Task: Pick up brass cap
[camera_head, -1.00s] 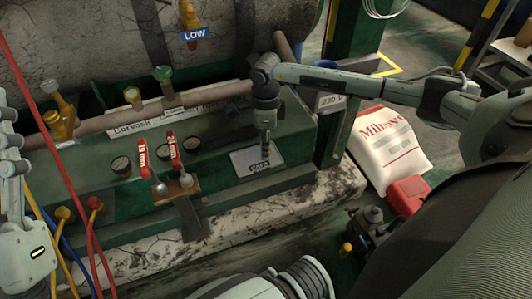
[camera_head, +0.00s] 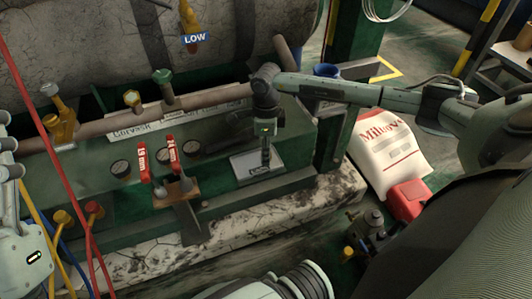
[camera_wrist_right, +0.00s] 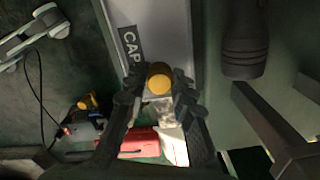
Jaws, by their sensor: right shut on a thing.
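The brass cap (camera_wrist_right: 158,84) shows in the right wrist view as a round yellow disc between the two dark fingers. My right gripper (camera_wrist_right: 158,90) is shut on it. In the head view my right gripper (camera_head: 266,160) points down over the light tray (camera_head: 243,168) with the CAP label on the green bench. The cap is too small to make out there. The CAP label (camera_wrist_right: 131,46) shows beside the fingers in the wrist view. I cannot tell whether the cap touches the tray. My left arm is at the left edge of the head view; its fingers are not clear.
A pipe with valves (camera_head: 165,85) runs behind. Hoses hang at the left. A white sack (camera_head: 390,150) and red box (camera_head: 408,198) lie on the floor at right.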

